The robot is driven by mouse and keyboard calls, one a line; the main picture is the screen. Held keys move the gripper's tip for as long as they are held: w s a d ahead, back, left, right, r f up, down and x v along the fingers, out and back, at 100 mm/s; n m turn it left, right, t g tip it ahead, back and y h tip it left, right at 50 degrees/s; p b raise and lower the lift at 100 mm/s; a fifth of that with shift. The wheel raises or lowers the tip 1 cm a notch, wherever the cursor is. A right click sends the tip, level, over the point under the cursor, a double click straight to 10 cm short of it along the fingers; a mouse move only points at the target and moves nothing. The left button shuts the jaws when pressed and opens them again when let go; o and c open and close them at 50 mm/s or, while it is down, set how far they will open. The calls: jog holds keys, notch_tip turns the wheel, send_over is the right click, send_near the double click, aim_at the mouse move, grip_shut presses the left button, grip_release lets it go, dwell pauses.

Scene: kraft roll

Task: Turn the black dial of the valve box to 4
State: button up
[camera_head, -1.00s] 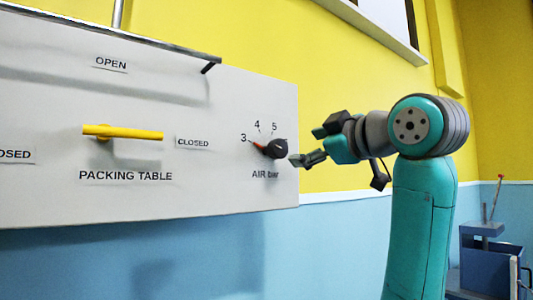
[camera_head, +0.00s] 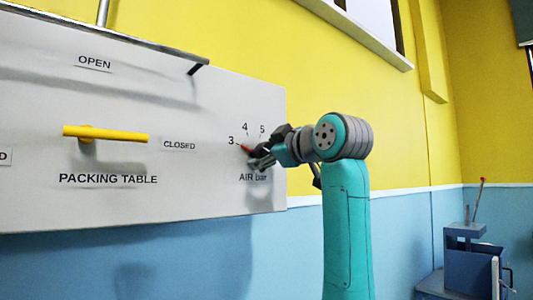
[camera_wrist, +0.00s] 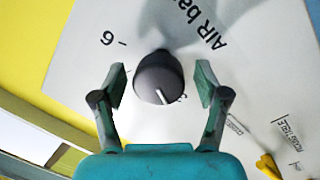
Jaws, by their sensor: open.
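The valve box (camera_head: 215,100) is a pale grey panel on the wall. Its black dial (camera_wrist: 158,78) is round with a white line that points toward the bottom of the wrist view. Which number the line meets cannot be told. In the head view my gripper (camera_head: 263,158) covers most of the dial, with the numbers 3, 4 and 5 above and left of it and a small orange-red mark near 3. In the wrist view my gripper (camera_wrist: 160,84) is open, with one finger on each side of the dial and a visible gap at both.
A yellow lever handle (camera_head: 105,134) sticks out of the panel left of the dial, labelled PACKING TABLE. A dark bar (camera_head: 110,42) runs along the panel's top.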

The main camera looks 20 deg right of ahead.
jog(key=shift+c, duration=0.3)
jog(key=c, duration=1.1)
jog(key=shift+m, duration=0.3)
jog(key=m, duration=0.4)
jog(key=shift+g, duration=0.3)
jog(key=shift+m, duration=1.8)
